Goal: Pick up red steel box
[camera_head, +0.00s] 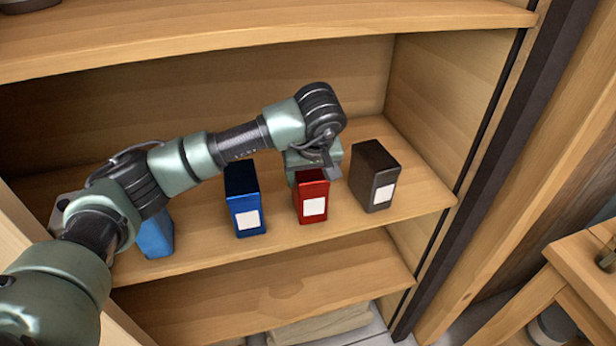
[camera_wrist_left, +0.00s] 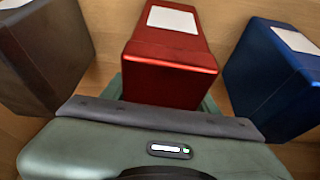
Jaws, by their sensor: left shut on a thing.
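The red steel box (camera_head: 311,203), with a white label on its front, stands upright on the middle shelf. My left gripper (camera_head: 312,176) reaches down over it from above and is shut on it; the arm's wrist hides the box's top and back. In the left wrist view the red box (camera_wrist_left: 170,62) is directly in front of the gripper, its label toward the top edge. The fingers are mostly hidden there. My right gripper is not in view.
A dark blue box (camera_head: 247,205) stands left of the red one, and a black box (camera_head: 374,180) stands close on its right. A lighter blue box (camera_head: 155,236) is farther left, partly behind my arm. The upper shelf (camera_head: 250,35) overhangs. The shelf's side wall (camera_head: 440,100) bounds the right.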

